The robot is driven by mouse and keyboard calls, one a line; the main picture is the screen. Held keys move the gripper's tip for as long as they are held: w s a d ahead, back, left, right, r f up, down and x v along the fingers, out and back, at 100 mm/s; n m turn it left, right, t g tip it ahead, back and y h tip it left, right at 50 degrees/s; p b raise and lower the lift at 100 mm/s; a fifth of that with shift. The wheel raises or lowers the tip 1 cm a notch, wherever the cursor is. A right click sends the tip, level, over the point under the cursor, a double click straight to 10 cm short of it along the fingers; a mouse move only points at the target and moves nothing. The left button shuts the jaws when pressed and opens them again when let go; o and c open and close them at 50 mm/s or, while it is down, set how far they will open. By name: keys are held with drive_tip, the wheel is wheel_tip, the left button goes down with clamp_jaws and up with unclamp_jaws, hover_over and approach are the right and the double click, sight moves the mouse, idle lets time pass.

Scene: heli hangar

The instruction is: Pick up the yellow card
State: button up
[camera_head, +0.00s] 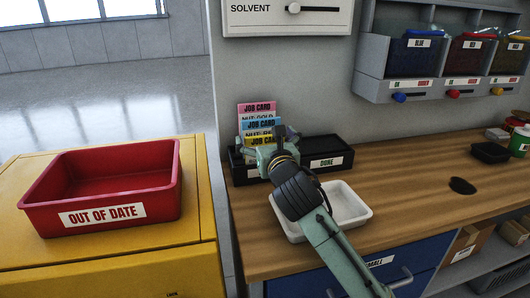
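The yellow card (263,141) is a job card at the front of a rack, mostly hidden by my gripper. A blue job card (261,125) and a pink job card (257,107) rise behind it. They stand in the left part of a black tray (251,173) on the wooden bench. My gripper (262,150) is right at the yellow card, in front of it. The arm hides its fingertips, so I cannot tell whether they touch or hold the card.
The black tray's right part is labelled DONE (326,162). A white tray (352,205) lies under my forearm. A red OUT OF DATE bin (110,187) sits on a yellow cabinet (30,262) at left. Bins (411,57) hang above. The bench (415,180) is clear at centre right.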

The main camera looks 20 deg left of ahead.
drive_tip(key=shift+c, duration=0.4)
drive_tip(key=c, duration=0.8)
drive_tip(key=shift+r, duration=0.1)
